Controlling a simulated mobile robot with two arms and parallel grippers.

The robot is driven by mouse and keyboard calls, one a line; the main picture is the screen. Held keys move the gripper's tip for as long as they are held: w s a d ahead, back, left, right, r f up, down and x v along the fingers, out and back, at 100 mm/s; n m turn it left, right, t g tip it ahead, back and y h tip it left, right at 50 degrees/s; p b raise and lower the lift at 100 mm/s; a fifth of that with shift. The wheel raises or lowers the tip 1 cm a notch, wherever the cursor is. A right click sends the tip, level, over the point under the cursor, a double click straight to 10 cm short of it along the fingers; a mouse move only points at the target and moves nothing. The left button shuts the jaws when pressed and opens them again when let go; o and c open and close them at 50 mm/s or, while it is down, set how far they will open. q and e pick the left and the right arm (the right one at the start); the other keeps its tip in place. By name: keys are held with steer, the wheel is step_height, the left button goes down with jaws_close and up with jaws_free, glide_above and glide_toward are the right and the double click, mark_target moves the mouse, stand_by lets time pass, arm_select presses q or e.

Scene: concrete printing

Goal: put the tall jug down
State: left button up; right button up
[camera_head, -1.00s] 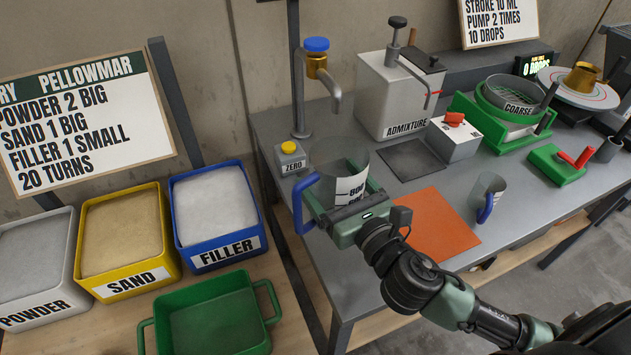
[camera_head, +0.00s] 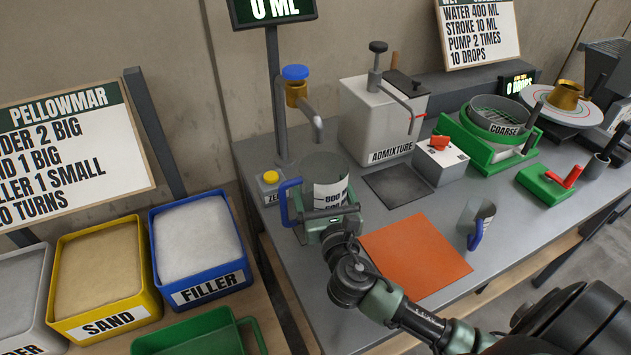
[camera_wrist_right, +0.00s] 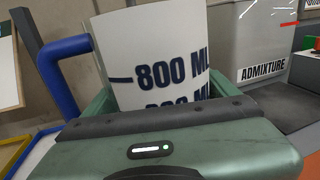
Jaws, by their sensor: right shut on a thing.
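The tall jug (camera_head: 325,178) is a grey cylinder with a white scale, an 800 mark and a blue handle on its left. It looks upright under the spout of the blue-topped tap (camera_head: 310,110). My right gripper (camera_head: 326,217) is shut around its lower part, which the gripper hides. In the right wrist view the jug (camera_wrist_right: 150,45) sits between the green jaws, handle to the left. I cannot tell whether its base touches the grey bench (camera_head: 300,262). My left gripper is not in view.
A yellow-buttoned ZERO box (camera_head: 270,185) stands close left of the jug. The admixture dispenser (camera_head: 372,125), dark pad (camera_head: 398,186) and orange mat (camera_head: 415,255) lie to the right. A smaller blue-handled jug (camera_head: 476,222) stands beyond the mat. The filler bin (camera_head: 197,240) is left, off the bench.

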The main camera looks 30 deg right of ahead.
steer(key=shift+w+d+f, duration=0.25)
steer(key=shift+w+f, duration=0.35)
steer(key=shift+w, duration=0.25)
steer(key=shift+w+d+f, duration=0.2)
steer(key=shift+w+f, duration=0.4)
steer(key=shift+w, duration=0.2)
steer(key=shift+w+d+f, duration=0.25)
steer(key=shift+w+f, duration=0.35)
steer(key=shift+w, duration=0.25)
steer(key=shift+f+b, duration=0.15)
steer(key=shift+b, duration=0.15)
steer(key=o, duration=1.3)
steer(key=shift+s, duration=0.15)
steer(key=v, duration=0.7)
steer(key=b+v, duration=0.1)
steer(key=v, duration=0.3)
steer(key=shift+s+a+r, duration=0.15)
steer(key=shift+s+r, duration=0.1)
steer(key=shift+s, duration=0.1)
